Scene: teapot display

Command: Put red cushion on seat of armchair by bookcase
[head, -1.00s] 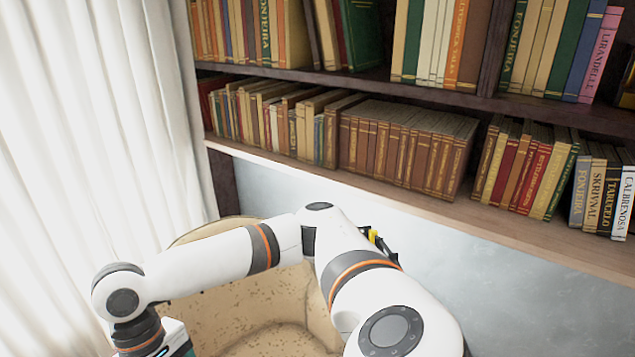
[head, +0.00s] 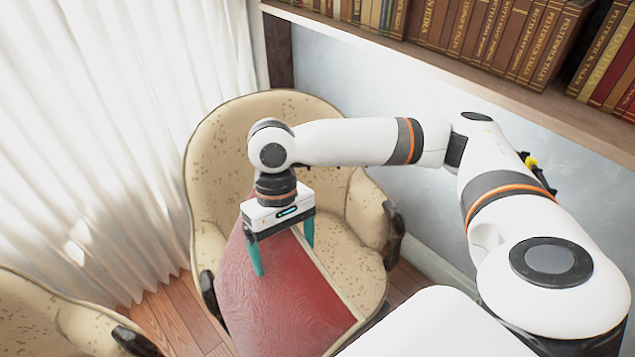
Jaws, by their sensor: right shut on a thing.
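The red cushion (head: 290,300) hangs from my right gripper (head: 283,260), whose teal fingers are shut on its upper part. The cushion is tilted, in front of and over the seat of the cream, speckled armchair (head: 365,270) by the bookcase. It covers the left and front part of that seat in the head view. I cannot tell whether it touches the seat. My right arm passes in front of the chair's backrest and right side. My left gripper is not in view.
A second cream armchair (head: 60,320) stands at the lower left. White curtains (head: 110,130) hang on the left. The bookcase (head: 440,70) with several books runs along the upper right. Wooden floor (head: 180,318) shows between the chairs.

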